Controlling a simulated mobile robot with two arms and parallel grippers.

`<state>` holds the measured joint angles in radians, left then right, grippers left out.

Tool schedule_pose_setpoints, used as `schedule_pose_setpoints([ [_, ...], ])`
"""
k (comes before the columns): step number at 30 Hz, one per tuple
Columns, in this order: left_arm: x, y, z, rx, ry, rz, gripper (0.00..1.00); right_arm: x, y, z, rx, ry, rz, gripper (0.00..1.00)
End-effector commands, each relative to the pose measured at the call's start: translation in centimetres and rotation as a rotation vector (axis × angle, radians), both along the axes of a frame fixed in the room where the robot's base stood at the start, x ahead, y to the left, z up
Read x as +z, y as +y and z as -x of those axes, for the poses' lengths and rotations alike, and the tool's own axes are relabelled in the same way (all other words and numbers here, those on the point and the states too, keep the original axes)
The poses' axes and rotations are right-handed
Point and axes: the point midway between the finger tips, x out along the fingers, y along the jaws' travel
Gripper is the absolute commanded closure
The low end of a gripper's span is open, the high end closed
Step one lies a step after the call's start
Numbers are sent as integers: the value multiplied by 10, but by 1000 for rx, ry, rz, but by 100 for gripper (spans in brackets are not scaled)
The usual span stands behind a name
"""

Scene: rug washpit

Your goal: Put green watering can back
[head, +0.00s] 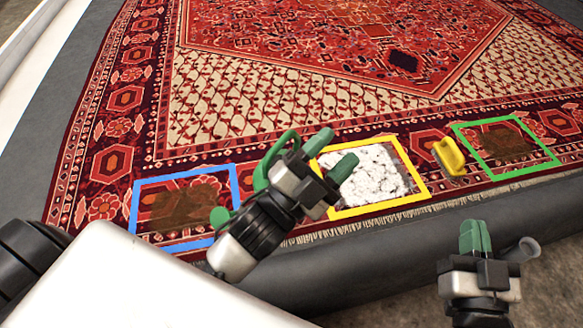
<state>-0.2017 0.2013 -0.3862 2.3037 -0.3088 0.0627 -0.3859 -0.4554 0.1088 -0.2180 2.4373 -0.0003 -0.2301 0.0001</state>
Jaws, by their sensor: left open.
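The green watering can (262,174) is on the rug between the blue and yellow frames, mostly hidden behind my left gripper and wrist. Its looped handle shows above the wrist, and another green part shows at the lower left. My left gripper (331,155) is open, with its green fingertips apart over the left edge of the yellow frame. Nothing shows between them. The can lies beside and behind this gripper, not visibly between its fingers. My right gripper (475,237) is at the lower right, in front of the rug's near edge, with its green fingers together.
The patterned rug (300,100) has a brown stain in the blue frame (184,174), white foam in the yellow frame (375,211) and a brown stain in the green frame (508,121). A yellow brush-like object (449,156) lies between the yellow and green frames. A grey nozzle-like part (524,249) shows beside my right gripper.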

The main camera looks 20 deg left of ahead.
Motion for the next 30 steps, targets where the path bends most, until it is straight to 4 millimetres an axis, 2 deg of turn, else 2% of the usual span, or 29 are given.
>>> schedule_pose_setpoints([
  [1, -13, 18, 3, -6, 161, 146, 52, 0, 0, 0, 0, 0, 0, 100],
  [3, -29, 36, 7, -19, 337, 321, 52, 0, 0, 0, 0, 0, 0, 100],
  [6, -45, 52, 14, -29, 500, 498, 52, 0, 0, 0, 0, 0, 0, 100],
  [9, -53, 60, 18, -33, 579, 588, 52, 0, 0, 0, 0, 0, 0, 100],
  [30, -55, 60, 18, -37, 594, 605, 52, 0, 0, 0, 0, 0, 0, 100],
])
